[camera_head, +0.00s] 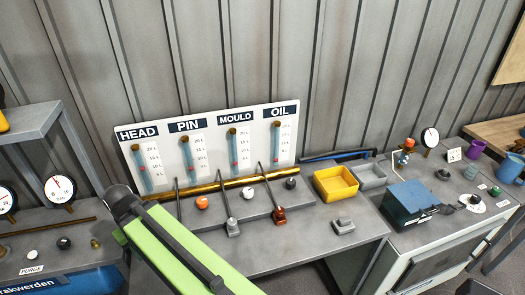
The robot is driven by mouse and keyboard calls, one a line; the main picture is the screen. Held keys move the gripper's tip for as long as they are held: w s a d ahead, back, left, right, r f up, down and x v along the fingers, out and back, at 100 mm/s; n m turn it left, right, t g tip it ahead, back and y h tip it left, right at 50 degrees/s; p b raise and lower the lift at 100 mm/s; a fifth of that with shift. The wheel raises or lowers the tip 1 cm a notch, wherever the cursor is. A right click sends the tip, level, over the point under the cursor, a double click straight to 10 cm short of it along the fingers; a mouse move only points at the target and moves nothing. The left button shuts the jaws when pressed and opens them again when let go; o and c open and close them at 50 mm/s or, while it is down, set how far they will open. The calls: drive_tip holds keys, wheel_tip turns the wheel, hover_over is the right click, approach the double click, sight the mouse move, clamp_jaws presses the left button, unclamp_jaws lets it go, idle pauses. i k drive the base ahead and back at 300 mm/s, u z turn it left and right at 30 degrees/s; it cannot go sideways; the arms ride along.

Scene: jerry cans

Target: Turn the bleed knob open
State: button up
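No knob carries a readable "bleed" label, so I cannot tell which one is the bleed knob. An orange knob (202,203), a white knob (249,194) and a black knob (291,184) stand in a row below the brass pipe (222,186). An orange-red knob (409,143) stands beside a gauge (430,137) on the right bench. A white knob (31,254) and a black knob (64,243) sit on the left bench near a "PURGE" label. My green arm crosses the lower middle; my gripper is not visible.
A panel (208,150) marked HEAD, PIN, MOULD and OIL stands behind the pipe. A yellow bin (336,184), a grey bin (369,175) and a blue box (408,204) are to the right. The middle bench's front (300,255) has clear room.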

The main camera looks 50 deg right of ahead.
sight(409, 143)
drive_tip(key=z, duration=2.5)
drive_tip(key=k, duration=0.95)
drive_tip(key=u, duration=0.9)
drive_tip(key=i, duration=1)
drive_tip(key=z, duration=1.7)
